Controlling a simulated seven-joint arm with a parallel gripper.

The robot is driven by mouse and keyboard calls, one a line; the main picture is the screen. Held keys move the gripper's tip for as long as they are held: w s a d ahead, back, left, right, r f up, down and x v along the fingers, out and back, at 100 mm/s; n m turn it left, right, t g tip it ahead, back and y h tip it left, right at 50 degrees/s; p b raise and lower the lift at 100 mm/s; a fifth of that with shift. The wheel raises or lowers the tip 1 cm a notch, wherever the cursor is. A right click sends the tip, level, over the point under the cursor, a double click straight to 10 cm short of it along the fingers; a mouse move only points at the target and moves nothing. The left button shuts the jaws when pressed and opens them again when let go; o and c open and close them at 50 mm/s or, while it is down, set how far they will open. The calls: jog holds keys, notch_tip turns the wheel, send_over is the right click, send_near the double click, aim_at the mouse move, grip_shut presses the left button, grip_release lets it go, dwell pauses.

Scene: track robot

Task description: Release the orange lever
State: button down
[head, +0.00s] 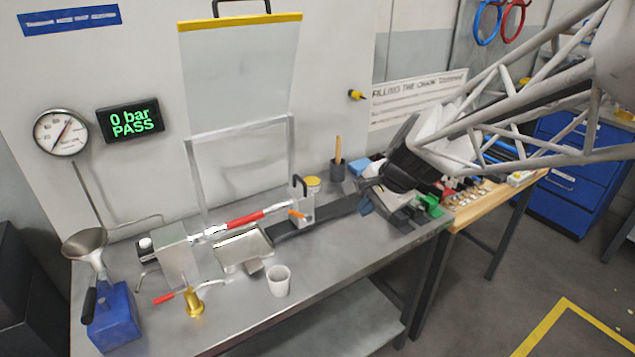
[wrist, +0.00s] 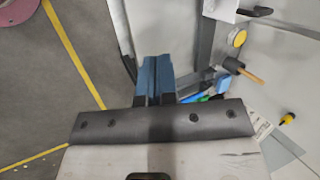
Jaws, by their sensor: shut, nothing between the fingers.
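The orange lever (head: 297,213) is a small orange bar on the grey end block (head: 306,207) at the right end of the chain-tensioner-like fixture on the bench. It is not clearly visible in the wrist view. My gripper (head: 367,205) is to the right of the lever, apart from it, over the right end of the bench. In the wrist view its blue fingers (wrist: 154,80) are together with nothing between them.
A black handle (head: 299,186) and a yellow cap (head: 313,182) stand beside the lever. A cup with a wooden handle (head: 338,150) is behind. A red cylinder (head: 245,219) lies left. A white cup (head: 279,281) stands in front. The gauge display (head: 134,119) reads 0 bar PASS.

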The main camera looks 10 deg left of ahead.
jog(key=s+d+r+n+h, duration=0.2)
jog(key=s+d+n+h, duration=0.5)
jog(key=s+d+n, duration=0.7)
jog(key=w+a+f+n+t+h, duration=0.1)
jog(key=w+a+f+n+h, duration=0.25)
jog(key=w+a+n, duration=0.3)
jog(key=w+a+f+n+t+h, duration=0.1)
jog(key=w+a+f+n+h, duration=0.1)
jog(key=w+a+n+h, duration=0.35)
jog(key=a+f+n+t, duration=0.3)
jog(key=a, duration=0.7)
jog(key=w+a+f+n+t, duration=0.1)
jog(key=a+f+n+t, duration=0.2)
jog(key=a, duration=0.7)
jog(key=w+a+f+n+t+y, duration=0.1)
jog(key=a+n, duration=0.4)
jog(key=a, duration=0.5)
jog(key=shift+w+a+f+t, duration=0.2)
jog(key=shift+a+f+t, duration=0.1)
jog(key=shift+f+t, duration=0.6)
jog(key=shift+w+d, duration=0.1)
